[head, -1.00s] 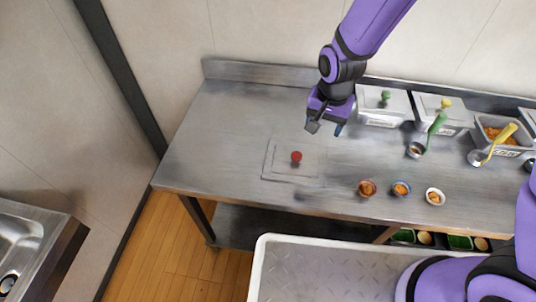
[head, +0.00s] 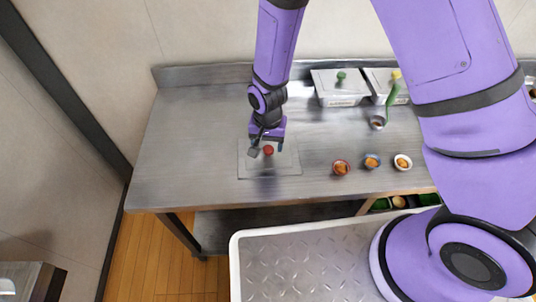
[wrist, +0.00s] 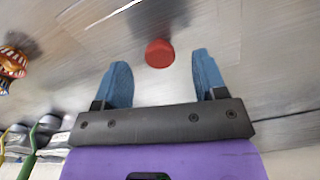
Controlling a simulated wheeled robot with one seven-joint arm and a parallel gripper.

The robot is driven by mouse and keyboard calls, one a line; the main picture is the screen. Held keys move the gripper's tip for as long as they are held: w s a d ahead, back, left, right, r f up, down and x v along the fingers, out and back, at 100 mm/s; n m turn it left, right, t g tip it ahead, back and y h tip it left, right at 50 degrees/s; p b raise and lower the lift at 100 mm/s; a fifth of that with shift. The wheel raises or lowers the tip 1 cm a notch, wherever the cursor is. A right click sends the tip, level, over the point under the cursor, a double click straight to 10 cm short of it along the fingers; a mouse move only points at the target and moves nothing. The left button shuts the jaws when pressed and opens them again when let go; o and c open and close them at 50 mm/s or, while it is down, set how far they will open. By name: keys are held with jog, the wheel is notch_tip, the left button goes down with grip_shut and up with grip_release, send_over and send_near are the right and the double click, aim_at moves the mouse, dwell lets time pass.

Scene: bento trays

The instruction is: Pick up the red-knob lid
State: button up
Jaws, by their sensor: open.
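The red-knob lid (head: 285,168) is a flat, clear-grey square lying on the steel table. Its red knob (head: 268,150) stands up near the middle. In the wrist view the knob (wrist: 160,53) shows ahead of the fingertips, roughly centred between them. My gripper (head: 267,150) is above the lid, pointing down, with its fingers apart and nothing between them. In the wrist view my gripper's two blue fingers (wrist: 162,75) are spread wide. I cannot tell the exact height of the fingertips above the knob.
Lidded containers with a green knob (head: 341,76) and a yellow knob (head: 396,74) stand along the back. A green-handled ladle (head: 391,94) is beside them. The table's left part is clear.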

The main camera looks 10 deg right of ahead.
aim_at(268, 148)
jog(key=shift+w+d+f, duration=0.1)
jog(key=shift+w+f, duration=0.05)
jog(key=shift+f, duration=0.9)
jog(key=shift+w+d+f, duration=0.1)
jog(key=shift+w+f, duration=0.05)
jog(key=shift+f, duration=0.9)
jog(key=c, duration=1.1)
